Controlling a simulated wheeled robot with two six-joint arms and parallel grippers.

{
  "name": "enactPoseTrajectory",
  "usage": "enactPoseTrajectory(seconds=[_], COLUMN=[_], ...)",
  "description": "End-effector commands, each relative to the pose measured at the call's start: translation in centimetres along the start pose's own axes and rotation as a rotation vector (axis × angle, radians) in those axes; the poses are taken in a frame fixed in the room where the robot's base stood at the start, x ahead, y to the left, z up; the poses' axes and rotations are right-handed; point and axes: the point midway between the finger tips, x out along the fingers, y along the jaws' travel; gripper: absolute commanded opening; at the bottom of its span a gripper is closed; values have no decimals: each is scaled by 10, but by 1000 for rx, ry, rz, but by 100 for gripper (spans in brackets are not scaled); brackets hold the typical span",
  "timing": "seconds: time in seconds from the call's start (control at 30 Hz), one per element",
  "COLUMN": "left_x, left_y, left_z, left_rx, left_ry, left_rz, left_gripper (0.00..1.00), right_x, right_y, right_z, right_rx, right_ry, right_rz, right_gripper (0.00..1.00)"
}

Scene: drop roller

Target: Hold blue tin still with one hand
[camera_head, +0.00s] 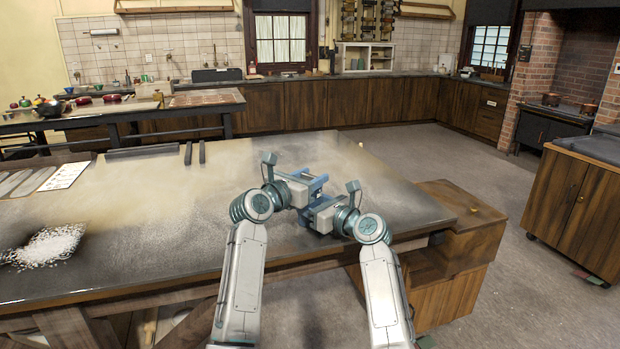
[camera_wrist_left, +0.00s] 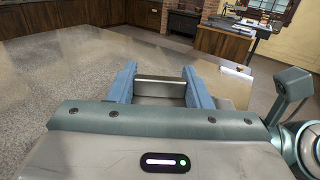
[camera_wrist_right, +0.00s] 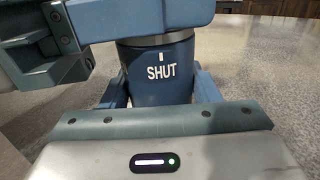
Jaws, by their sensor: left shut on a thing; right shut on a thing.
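The blue tin (camera_wrist_right: 150,92) stands upright in the right wrist view, with the word SHUT and a short white mark on its side. My right gripper (camera_wrist_right: 155,80) is shut on its body, one finger on each side. A silver band (camera_wrist_right: 158,40) shows at its top. My left gripper (camera_head: 314,184) is above the right one and shut on a silver, flat-topped part (camera_wrist_left: 160,87), which looks like the tin's lid. In the head view my two grippers meet over the table and hide most of the tin.
The grey worktop (camera_head: 180,240) is broad and mostly clear. A heap of white bits (camera_head: 48,246) lies at its left front. Dark bars (camera_head: 195,152) lie near the back edge. A wooden cabinet (camera_head: 455,215) stands by the right edge.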

Motion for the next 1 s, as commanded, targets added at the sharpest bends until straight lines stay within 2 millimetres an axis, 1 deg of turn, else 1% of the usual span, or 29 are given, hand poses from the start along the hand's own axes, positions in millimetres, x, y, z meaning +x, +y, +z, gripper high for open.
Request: enactPoseTrajectory(seconds=[0.27,0.8,1.0], left_x=[0,1,1], left_y=[2,1,0], left_z=[-1,-1,-1], left_rx=[0,-2,0], left_ry=[6,7,7], left_rz=[-123,-609,-743], left_gripper=[22,22,22], right_x=[0,0,0], right_y=[0,1,1], right_z=[0,0,0], right_rx=[-1,-1,-1], right_ry=[0,0,-1], right_rz=[0,2,2], right_gripper=[27,27,27])
